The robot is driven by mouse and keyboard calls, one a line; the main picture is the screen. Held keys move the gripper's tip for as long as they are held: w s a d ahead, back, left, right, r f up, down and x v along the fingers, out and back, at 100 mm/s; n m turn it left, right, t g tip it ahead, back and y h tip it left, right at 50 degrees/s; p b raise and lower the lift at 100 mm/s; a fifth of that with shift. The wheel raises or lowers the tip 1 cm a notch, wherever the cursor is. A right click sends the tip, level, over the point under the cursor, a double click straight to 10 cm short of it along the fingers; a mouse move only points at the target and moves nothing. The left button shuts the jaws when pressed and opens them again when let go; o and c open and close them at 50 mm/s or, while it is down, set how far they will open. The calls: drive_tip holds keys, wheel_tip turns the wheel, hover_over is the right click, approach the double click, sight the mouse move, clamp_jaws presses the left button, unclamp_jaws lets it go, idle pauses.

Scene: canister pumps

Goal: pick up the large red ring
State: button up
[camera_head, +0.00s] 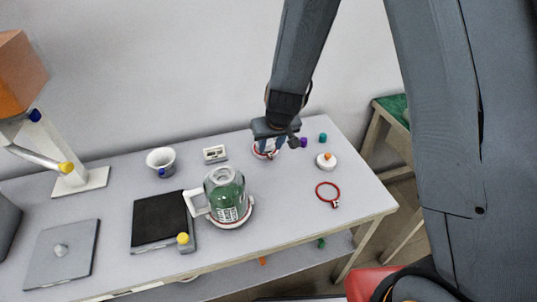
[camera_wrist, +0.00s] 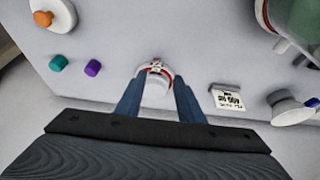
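A loose red ring (camera_head: 322,184) with a small metal clamp lies flat on the right part of the table. Another red ring (camera_wrist: 167,69) is around a white round piece (camera_wrist: 154,88) in the wrist view; in the head view it is partly hidden by my gripper (camera_head: 267,147). A third red-edged ring (camera_head: 250,215) is around the base of the green canister. I cannot tell for sure which is the largest. My gripper (camera_wrist: 157,84) is open, its fingers on either side of the white piece and its ring; contact is unclear.
The green canister (camera_head: 227,190) with a white handle stands mid-table. A white cup (camera_head: 161,160), small label stand (camera_head: 215,154), black scale (camera_head: 158,220), purple piece (camera_head: 303,142), teal piece (camera_head: 323,138) and white orange-knobbed cap (camera_head: 326,162) stand around.

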sight(270, 153)
drive_tip(key=shift+d+b+x, duration=0.2)
drive_tip(key=shift+b+x, duration=0.85)
drive_tip(key=shift+x, duration=0.35)
drive_tip(key=shift+d+b+x, duration=0.2)
drive_tip(key=shift+b+x, duration=0.8)
drive_tip(key=shift+x, duration=0.45)
drive_tip(key=shift+w+r, duration=0.1)
drive_tip(key=shift+w, duration=0.1)
drive_tip(key=shift+c, duration=0.4)
clamp_jaws()
